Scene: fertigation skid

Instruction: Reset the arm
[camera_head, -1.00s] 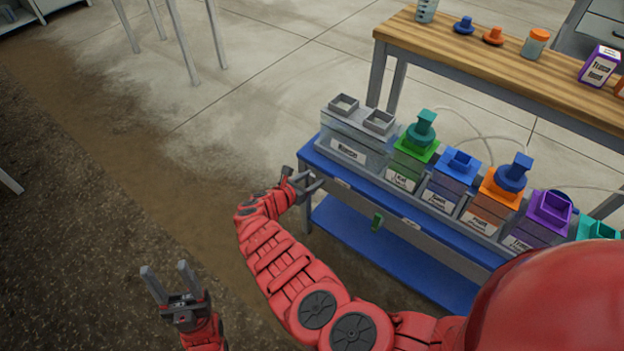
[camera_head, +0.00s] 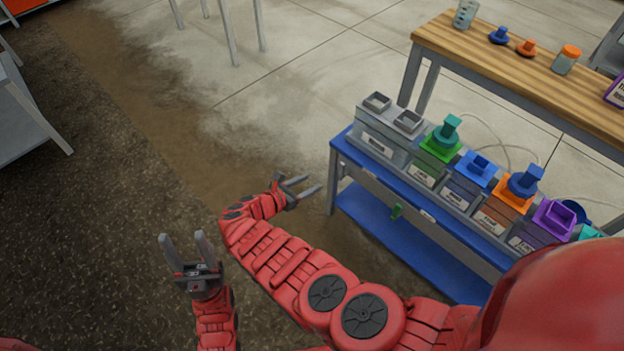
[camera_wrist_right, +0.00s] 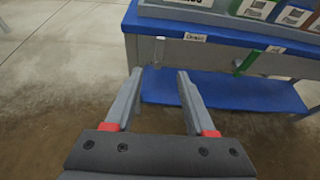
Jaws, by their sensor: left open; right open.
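My right gripper (camera_head: 305,187) is open and empty, held out over the floor just left of the blue skid bench (camera_head: 370,172). In the right wrist view its two fingers (camera_wrist_right: 158,100) are spread with nothing between them, and the bench's blue lower shelf (camera_wrist_right: 225,90) lies beyond. My left gripper (camera_head: 183,243) is open and empty at the lower left, fingers pointing up the picture, over dark soil. Neither gripper touches anything.
The bench carries a grey rinse unit (camera_head: 385,132) and several coloured tanks, including a green one (camera_head: 435,155). A green handle (camera_head: 396,211) sticks out at the bench front. A wooden table (camera_head: 500,62) stands behind. A grey table (camera_head: 28,120) is at left. Floor between is clear.

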